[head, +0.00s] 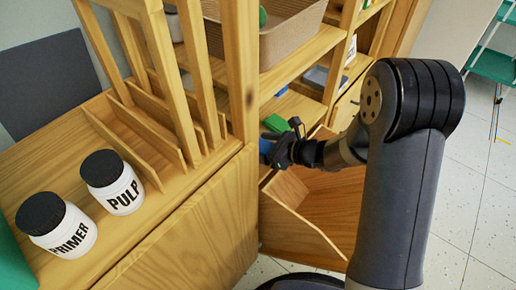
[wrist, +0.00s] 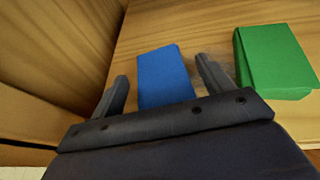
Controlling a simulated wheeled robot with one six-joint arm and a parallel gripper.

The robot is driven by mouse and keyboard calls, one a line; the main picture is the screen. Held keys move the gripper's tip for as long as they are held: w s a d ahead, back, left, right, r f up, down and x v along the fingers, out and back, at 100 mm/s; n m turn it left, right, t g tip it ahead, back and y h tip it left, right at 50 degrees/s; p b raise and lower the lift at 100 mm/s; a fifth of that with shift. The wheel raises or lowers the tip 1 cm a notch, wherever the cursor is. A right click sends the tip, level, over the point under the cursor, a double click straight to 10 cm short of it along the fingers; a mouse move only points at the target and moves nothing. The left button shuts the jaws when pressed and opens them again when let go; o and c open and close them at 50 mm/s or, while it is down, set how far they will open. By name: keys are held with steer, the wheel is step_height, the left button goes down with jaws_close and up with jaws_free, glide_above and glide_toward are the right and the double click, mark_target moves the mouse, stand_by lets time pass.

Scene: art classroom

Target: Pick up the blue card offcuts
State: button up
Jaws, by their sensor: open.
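The blue card offcuts (wrist: 165,75) show in the wrist view as a flat-topped blue block on a wooden shelf board. My gripper (wrist: 162,68) is open, with one finger on each side of the blue block. The block's near end is hidden behind my gripper.
A green block (wrist: 274,62) lies just right of my gripper. A wooden wall (wrist: 60,50) stands close on the left. In the head view, a wooden post (head: 241,70) rises near my gripper, and the PRIMER (head: 72,235) and PULP (head: 120,195) jars stand on the left top.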

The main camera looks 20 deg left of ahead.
steer(key=shift+c, duration=0.2)
steer(key=c, duration=1)
steer(key=shift+r, duration=0.15)
